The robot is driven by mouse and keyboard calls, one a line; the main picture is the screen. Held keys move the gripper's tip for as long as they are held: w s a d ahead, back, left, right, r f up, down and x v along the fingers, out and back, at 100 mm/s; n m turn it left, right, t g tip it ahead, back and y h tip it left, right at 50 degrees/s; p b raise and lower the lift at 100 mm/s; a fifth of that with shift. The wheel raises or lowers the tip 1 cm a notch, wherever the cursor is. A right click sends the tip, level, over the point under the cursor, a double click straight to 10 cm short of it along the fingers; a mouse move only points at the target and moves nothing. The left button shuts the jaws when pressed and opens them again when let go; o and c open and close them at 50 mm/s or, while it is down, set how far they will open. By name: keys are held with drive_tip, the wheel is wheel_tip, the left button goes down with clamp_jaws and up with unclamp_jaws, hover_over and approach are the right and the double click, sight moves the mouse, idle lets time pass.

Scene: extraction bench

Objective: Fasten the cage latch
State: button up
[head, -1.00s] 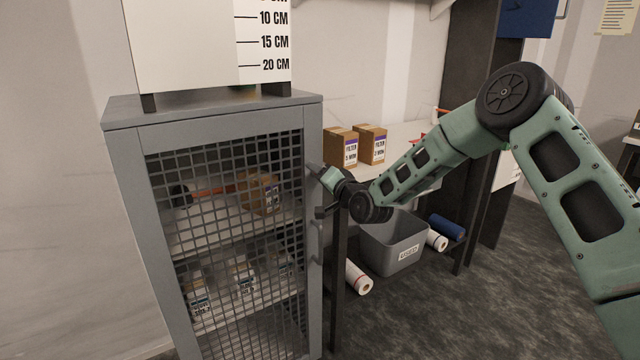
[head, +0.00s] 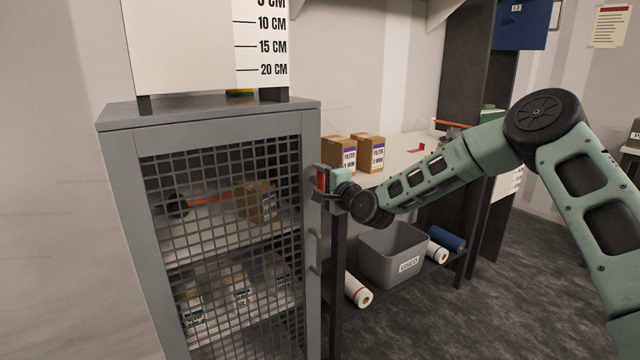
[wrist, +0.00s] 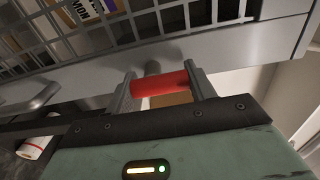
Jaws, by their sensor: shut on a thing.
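The grey cage (head: 118,190) stands at the left with its mesh door (head: 222,205) closed against the frame, as far as I can see. The latch's red grip (head: 320,180) is at the right edge of the door, near the upper part. My gripper (head: 321,186) is at this edge, with its jaws around the red grip. In the wrist view, the red grip (wrist: 160,84) lies crosswise between the two fingers of my gripper (wrist: 162,88), on a grey stem in front of the door frame. The latch's catch is hidden, so I cannot tell its engagement.
A grey door handle (head: 315,254) sits below the latch. Boxes (head: 371,152) stand on the bench behind my gripper. A grey bin (head: 392,250) and paper rolls (head: 357,290) are on the shelf below. The floor at front right is clear.

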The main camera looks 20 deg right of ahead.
drive_tip(key=shift+d, duration=0.1)
idle(0.4)
drive_tip(key=o, duration=1)
drive_tip(key=b+v, duration=0.1)
drive_tip(key=v, duration=1.6)
drive_tip(key=shift+s, duration=0.2)
